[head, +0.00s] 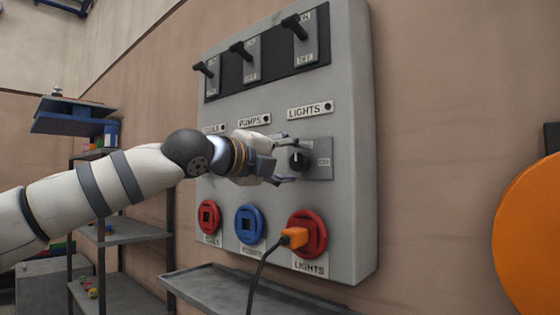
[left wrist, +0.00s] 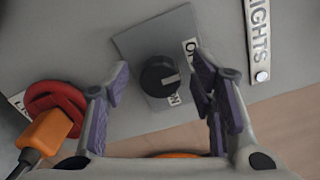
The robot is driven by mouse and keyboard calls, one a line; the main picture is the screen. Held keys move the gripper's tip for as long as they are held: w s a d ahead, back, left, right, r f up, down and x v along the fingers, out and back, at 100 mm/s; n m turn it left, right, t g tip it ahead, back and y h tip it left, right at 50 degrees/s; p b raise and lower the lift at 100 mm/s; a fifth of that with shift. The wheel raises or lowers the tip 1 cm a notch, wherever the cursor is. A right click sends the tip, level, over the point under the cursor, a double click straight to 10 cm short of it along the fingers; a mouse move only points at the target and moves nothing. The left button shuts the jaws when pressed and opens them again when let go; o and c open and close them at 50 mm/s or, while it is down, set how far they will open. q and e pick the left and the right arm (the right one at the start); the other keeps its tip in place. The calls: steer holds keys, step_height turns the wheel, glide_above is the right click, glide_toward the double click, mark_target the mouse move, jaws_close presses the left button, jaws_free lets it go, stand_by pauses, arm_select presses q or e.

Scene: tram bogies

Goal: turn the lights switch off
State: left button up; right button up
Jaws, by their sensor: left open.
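The lights switch is a dark round knob (head: 299,159) on a grey plate (head: 323,160) below the LIGHTS label (head: 310,110) of the grey panel. In the left wrist view the knob (left wrist: 158,77) has a white pointer mark, with small position labels on the plate at its upper right and below it; their lettering is partly hidden. My left gripper (head: 287,161) is open in front of the knob. In the wrist view the knob shows between the two purple-padded fingers, with a gap on each side. My right gripper is not in view.
An orange plug (head: 294,237) with a black cable sits in the red LIGHTS socket (head: 318,232) below the knob. Black levers (head: 296,26) line the panel's top. A grey shelf (head: 235,288) juts out below, and a shelving rack (head: 125,230) stands left.

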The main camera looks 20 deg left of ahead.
arm_select(q)
steer(key=v, duration=1.1)
steer(key=shift+s+r, duration=0.1)
